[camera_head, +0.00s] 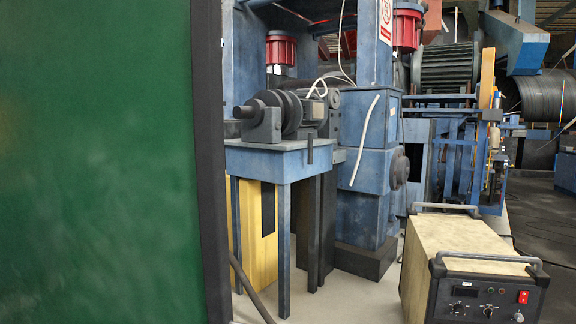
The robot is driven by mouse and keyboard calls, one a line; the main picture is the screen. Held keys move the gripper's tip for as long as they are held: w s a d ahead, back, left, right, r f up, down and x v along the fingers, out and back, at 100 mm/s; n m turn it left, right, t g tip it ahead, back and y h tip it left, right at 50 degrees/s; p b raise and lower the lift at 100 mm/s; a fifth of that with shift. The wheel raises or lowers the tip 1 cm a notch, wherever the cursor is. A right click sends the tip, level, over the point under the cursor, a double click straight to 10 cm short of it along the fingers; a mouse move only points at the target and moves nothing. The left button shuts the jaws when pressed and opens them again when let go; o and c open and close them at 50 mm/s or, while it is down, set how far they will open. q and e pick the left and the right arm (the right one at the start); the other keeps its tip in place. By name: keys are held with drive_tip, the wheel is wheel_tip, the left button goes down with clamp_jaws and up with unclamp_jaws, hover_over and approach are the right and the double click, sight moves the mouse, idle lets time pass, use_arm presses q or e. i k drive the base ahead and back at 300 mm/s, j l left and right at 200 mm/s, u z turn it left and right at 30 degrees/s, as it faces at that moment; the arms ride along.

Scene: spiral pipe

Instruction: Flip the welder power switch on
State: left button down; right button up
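The welder (455,246) stands on the floor at the lower right of the head view. The red power switch (523,297) is on the right part of the front panel. Its on or off position is too small to tell. Several knobs and a small display (466,292) are also on the panel. Neither of my grippers shows in this view.
A large green panel with a dark edge (110,160) fills the left side. A blue table (265,155) carrying a motor stands in the middle, with blue machinery behind. A dark cable (252,288) lies near the table. Bare floor (345,300) lies between table and welder.

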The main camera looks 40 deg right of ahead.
sight(523, 297)
drive_tip(key=z, duration=2.45)
